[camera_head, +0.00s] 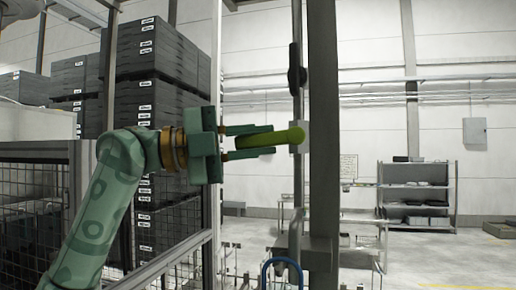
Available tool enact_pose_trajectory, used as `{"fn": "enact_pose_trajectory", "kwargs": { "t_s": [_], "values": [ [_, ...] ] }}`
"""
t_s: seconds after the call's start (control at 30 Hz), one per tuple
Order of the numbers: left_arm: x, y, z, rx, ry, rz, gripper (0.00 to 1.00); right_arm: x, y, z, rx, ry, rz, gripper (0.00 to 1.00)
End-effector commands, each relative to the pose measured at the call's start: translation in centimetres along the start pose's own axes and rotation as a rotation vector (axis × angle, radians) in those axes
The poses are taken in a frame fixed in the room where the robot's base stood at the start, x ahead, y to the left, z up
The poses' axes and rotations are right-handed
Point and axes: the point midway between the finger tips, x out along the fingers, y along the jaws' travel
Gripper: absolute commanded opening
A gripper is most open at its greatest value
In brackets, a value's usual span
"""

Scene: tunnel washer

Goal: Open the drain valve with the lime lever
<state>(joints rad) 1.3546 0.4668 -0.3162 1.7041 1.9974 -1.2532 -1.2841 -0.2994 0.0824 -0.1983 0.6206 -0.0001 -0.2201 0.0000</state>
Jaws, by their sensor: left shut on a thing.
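The lime lever (280,137) sticks out to the left, nearly level, at the middle of the view. Its rounded right end lies in front of a thin vertical pipe and a pale block (300,138). My left gripper (262,140) comes in from the left, with one finger above the lever and one below, and is shut on it. The left end of the lever is partly hidden between the fingers. The valve body behind the lever is hard to make out. My right gripper is not in view.
A thick dark post (324,120) stands just right of the lever. A dark fitting (296,68) sits higher on the pipe, and a blue curved handle (281,270) is low down. Stacked dark crates (150,60) and a mesh fence (32,190) are at left. Shelving (417,190) stands far right.

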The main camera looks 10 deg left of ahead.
Motion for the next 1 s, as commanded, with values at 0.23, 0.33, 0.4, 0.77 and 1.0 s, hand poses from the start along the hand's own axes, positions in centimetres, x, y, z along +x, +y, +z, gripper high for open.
{"fn": "enact_pose_trajectory", "kwargs": {
  "t_s": [0.23, 0.33, 0.4, 0.77, 1.0],
  "values": [
    [0.0, 2.3, 0.1, -0.068, -0.001, -0.162, 0.0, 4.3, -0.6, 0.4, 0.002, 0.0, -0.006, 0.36],
    [0.1, 2.8, 0.1, -0.097, -0.002, -0.229, 0.0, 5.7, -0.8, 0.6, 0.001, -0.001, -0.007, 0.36],
    [0.3, 3.1, 0.0, -0.115, -0.001, -0.273, 0.0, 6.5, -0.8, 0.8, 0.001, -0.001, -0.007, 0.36],
    [0.8, 3.9, -0.1, -0.18, -0.004, -0.426, 0.0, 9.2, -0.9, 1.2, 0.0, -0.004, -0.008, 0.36],
    [1.0, 4.0, -0.2, -0.193, -0.005, -0.455, 0.0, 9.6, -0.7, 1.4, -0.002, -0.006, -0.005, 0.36]
  ]
}}
